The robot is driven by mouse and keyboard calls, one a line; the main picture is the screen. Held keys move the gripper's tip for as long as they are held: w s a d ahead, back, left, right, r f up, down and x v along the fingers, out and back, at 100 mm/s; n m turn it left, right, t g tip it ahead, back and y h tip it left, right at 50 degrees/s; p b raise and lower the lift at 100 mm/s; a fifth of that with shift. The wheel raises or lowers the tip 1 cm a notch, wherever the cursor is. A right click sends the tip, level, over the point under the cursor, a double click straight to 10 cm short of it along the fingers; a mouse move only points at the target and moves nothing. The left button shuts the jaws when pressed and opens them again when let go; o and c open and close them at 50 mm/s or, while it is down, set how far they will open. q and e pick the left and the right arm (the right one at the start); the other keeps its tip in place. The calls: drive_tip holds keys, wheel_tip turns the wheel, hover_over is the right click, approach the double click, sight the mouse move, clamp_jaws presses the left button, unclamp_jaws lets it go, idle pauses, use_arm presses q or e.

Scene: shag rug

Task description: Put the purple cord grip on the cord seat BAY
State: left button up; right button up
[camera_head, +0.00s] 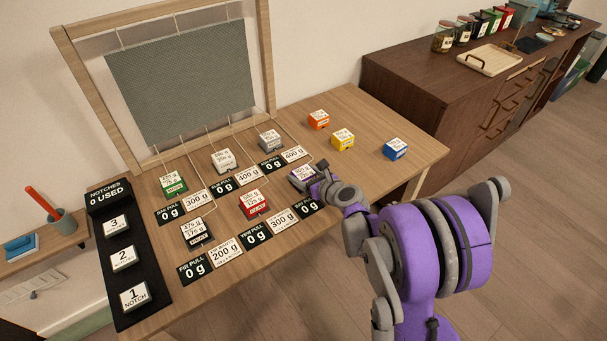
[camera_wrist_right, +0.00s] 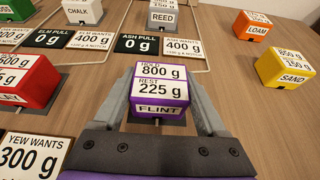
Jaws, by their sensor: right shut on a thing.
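The purple cord grip (camera_head: 302,175), marked FLINT, 800 g and 225 g, is between the fingers of my right gripper (camera_head: 321,180). It also shows in the right wrist view (camera_wrist_right: 160,92), label up and roughly level. My right gripper is shut on its sides. The black BAY PULL sign (camera_head: 308,208) reads 0 g and lies just in front of the grip. The grip is over the BAY position, at the right end of the front row. The seat itself is mostly hidden under the grip and fingers; I cannot tell whether they touch. My left gripper is not in view.
A red grip (camera_head: 254,204) stands left of the purple one, and a grey REED grip (camera_head: 270,139) behind it. Orange (camera_head: 318,119), yellow (camera_head: 343,139) and blue (camera_head: 395,149) grips stand at the right. A black notch board (camera_head: 127,275) reads 0 used. A framed grey panel (camera_head: 182,85) stands behind.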

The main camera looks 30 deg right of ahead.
drive_tip(key=o, duration=1.4)
drive_tip(key=shift+s+r+p, duration=0.1)
drive_tip(key=shift+r+p, duration=0.15)
drive_tip(key=shift+p, duration=0.05)
drive_tip(key=p+v, duration=0.1)
drive_tip(key=v, duration=1)
drive_tip(key=shift+s, duration=0.2)
drive_tip(key=a+n, duration=0.2)
drive_tip(key=s+a+n+g, duration=0.1)
drive_tip(key=a+n, duration=0.1)
drive_tip(key=s+a+n+y, duration=0.1)
drive_tip(key=a+n, duration=0.1)
drive_tip(key=shift+s+a+f+n+g, duration=0.1)
drive_tip(key=shift+s+f+n+g, duration=0.1)
drive_tip(key=shift+n+g, duration=0.15)
drive_tip(key=s+a+f+n+g+h, duration=0.1)
drive_tip(key=s+a+n+g, duration=0.2)
drive_tip(key=s+n, duration=0.6)
drive_tip(key=s+a+f+n+g+h, duration=0.1)
drive_tip(key=s+a+n+g, duration=0.3)
drive_tip(key=n, duration=1.5)
drive_tip(key=s+a, duration=0.2)
drive_tip(key=s, duration=0.2)
drive_tip(key=shift+s+a+f, duration=0.2)
drive_tip(key=shift+s+a, duration=0.05)
drive_tip(key=shift+s, duration=0.15)
